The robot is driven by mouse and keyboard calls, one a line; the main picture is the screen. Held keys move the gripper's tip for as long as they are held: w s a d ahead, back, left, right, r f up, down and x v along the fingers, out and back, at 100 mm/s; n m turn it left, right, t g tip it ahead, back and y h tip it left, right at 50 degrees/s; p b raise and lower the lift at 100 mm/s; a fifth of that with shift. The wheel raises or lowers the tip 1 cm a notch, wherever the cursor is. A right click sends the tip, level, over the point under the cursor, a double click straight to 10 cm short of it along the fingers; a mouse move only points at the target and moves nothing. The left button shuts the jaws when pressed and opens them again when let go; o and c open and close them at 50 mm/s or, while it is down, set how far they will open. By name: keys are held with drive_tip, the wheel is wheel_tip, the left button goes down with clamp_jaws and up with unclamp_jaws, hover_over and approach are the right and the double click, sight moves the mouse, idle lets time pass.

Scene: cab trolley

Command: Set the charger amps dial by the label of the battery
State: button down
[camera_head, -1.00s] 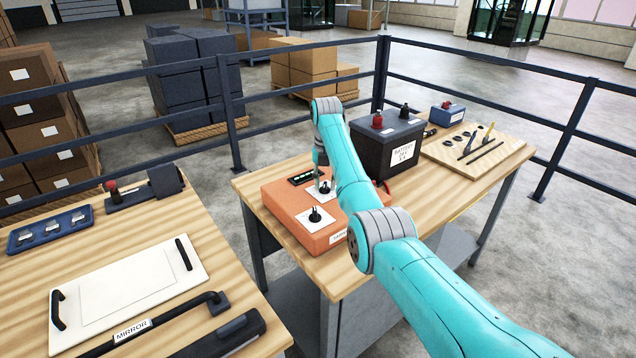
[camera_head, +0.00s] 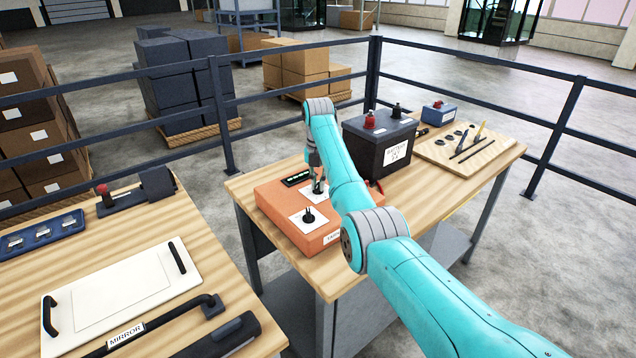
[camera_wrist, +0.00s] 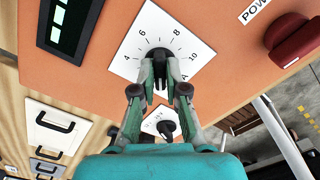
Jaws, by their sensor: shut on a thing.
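The orange charger (camera_head: 271,207) lies on the right-hand wooden table. In the wrist view its top (camera_wrist: 95,82) shows a white dial plate (camera_wrist: 139,34) with printed numbers, 4, 6, 8 and 10 readable. My gripper (camera_head: 318,186) is over this dial. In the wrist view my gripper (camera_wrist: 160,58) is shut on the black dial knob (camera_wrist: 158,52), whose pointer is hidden. A second dial (camera_head: 308,216) sits nearer the front of the charger. The dark battery (camera_head: 372,150) stands behind my arm with a white label (camera_head: 397,151), its small text hard to read.
A dark display (camera_wrist: 67,22) and a red switch (camera_wrist: 298,40) marked "POW..." flank the dial. A wooden board with tools (camera_head: 470,147) and a small blue box (camera_head: 438,113) lie beyond the battery. The left table holds a white panel (camera_head: 120,290). Railings (camera_head: 300,130) stand behind.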

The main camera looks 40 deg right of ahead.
drive_tip(key=m, duration=1.3)
drive_tip(key=shift+m, duration=0.3)
drive_tip(key=m, duration=1.2)
drive_tip(key=shift+m, duration=0.3)
drive_tip(key=m, duration=0.3)
drive_tip(key=shift+m, duration=0.3)
drive_tip(key=m, duration=0.4)
drive_tip(key=shift+m, duration=0.3)
drive_tip(key=m, duration=0.3)
drive_tip(key=shift+m, duration=2.1)
